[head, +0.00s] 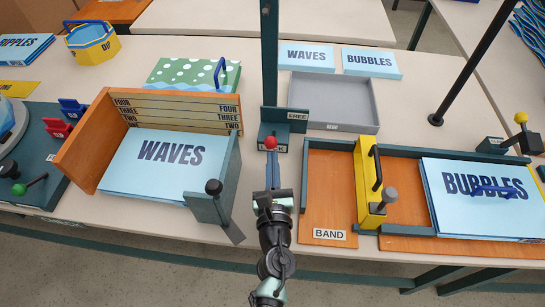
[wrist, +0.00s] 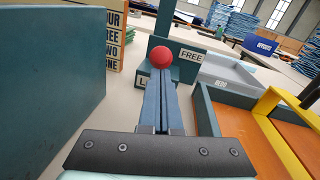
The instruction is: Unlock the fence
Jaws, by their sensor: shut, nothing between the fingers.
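A red ball knob (head: 271,143) stands at a small dark green block (head: 283,132) at the foot of a green post. In the wrist view the red ball (wrist: 161,57) sits just beyond the tips of my gripper (wrist: 160,74). My gripper (head: 272,155) is shut and empty, its fingers together; I cannot tell if they touch the ball. A FREE label (wrist: 191,56) is right of the ball; a partly hidden label starting with L (wrist: 143,82) is on its left. The yellow fence (head: 364,190) with a black handle stands on the right-hand orange board.
A wooden tray (head: 72,160) of WAVES sheets (head: 155,165) with a dark upright plate is close on the left. A green rail frame (head: 303,175) and BUBBLES sheets (head: 480,198) are on the right. A grey tray (head: 350,80) lies behind. The green post (head: 269,50) rises behind the knob.

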